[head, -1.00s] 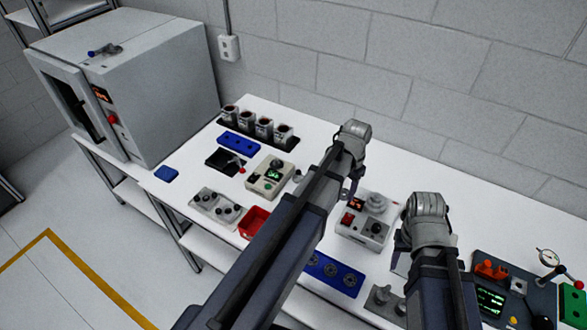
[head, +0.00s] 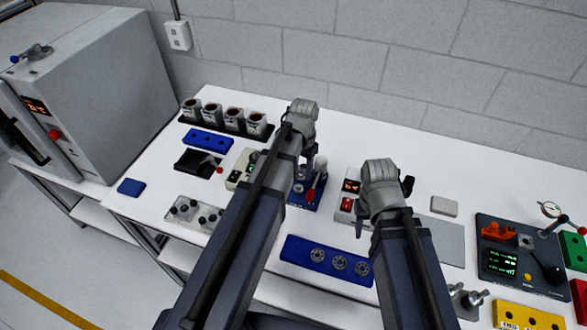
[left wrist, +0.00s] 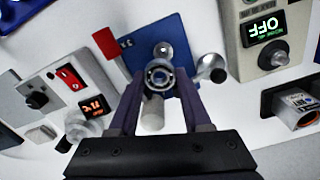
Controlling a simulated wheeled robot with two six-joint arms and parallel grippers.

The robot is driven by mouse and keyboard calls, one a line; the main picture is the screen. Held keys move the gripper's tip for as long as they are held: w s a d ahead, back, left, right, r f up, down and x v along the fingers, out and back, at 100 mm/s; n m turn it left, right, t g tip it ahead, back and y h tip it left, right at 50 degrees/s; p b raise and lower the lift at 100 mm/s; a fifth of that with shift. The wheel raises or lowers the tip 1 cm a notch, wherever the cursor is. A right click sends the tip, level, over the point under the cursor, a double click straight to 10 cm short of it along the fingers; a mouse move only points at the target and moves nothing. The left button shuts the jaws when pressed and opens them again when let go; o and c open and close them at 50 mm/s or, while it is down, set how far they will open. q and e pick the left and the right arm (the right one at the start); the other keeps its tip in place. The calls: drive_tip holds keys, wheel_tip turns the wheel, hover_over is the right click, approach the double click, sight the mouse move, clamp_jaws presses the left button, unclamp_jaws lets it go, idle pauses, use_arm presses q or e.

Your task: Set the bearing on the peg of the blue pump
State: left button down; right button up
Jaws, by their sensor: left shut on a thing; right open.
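The blue pump (head: 303,200) stands in the middle of the table, partly hidden behind my left arm. Its blue base (left wrist: 180,45) fills the upper middle of the left wrist view. A small silver ring, the bearing (left wrist: 158,77), sits between the fingertips of my left gripper (left wrist: 158,86), which is shut on it. It is over the pump in that view; I cannot tell whether it touches the peg. In the head view my left gripper (head: 304,166) is at the pump. My right gripper (head: 384,208) is open, to the right of the pump.
A blue tray (head: 297,249) with several bearings lies in front. A grey device with a red switch (head: 347,204) stands between the pump and my right arm. A beige box with a display (left wrist: 275,45) is beside the pump. An oven stands at left.

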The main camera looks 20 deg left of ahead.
use_arm(q)
drive_tip(key=shift+w+a+f+b, duration=0.15)
drive_tip(key=shift+f+b, duration=0.1)
drive_tip(key=shift+f, duration=0.15)
drive_tip(key=shift+s+a+f+b, duration=0.1)
drive_tip(key=shift+a+f+b, duration=0.1)
drive_tip(key=shift+f, duration=0.15)
wheel_tip(320, 180, up, 4)
drive_tip(key=f+p, duration=0.1)
drive_tip(key=p, duration=0.3)
drive_tip(key=b, duration=0.5)
hover_over(299, 186)
drive_tip(key=shift+f, duration=2.25)
use_arm(e)
drive_tip(key=shift+w+a+f, duration=0.1)
drive_tip(key=shift+a+f, duration=0.05)
drive_tip(key=shift+f, duration=0.6)
drive_tip(key=shift+a+f, duration=0.15)
drive_tip(key=shift+f, duration=0.6)
use_arm(q)
drive_tip(key=shift+f+b, duration=0.15)
drive_tip(key=shift+b, duration=0.25)
use_arm(e)
drive_tip(key=shift+f, duration=0.2)
use_arm(q)
drive_tip(key=shift+f+b, duration=0.7)
use_arm(e)
drive_tip(key=shift+f, duration=0.65)
